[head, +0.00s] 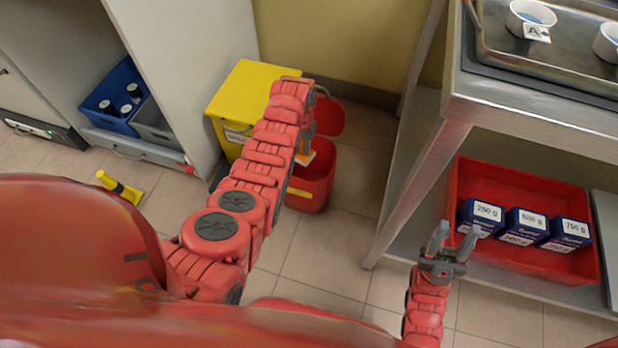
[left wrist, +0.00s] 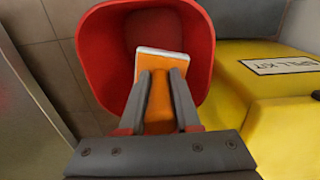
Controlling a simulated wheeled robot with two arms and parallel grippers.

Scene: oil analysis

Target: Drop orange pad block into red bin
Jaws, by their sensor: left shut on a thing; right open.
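My left gripper (left wrist: 160,100) is shut on the orange pad block (left wrist: 161,64), which has a pale end face. In the left wrist view the block is over the opening of the red bin (left wrist: 92,50). The head view shows the red bin (head: 312,190) on the floor, its red lid standing open behind it. A small part of the orange block (head: 304,157) shows there beside my left gripper (head: 306,140), above the bin's mouth. My left arm hides part of the bin. My right gripper (head: 447,250) is open and empty, near the steel table's lower shelf.
A yellow spill kit box (head: 240,92) stands directly beside the bin. The steel table (head: 455,110) is at the right, with a red tray (head: 530,185) of blue weight boxes (head: 525,222) on its lower shelf. A yellow and black object (head: 120,188) lies on the floor at the left.

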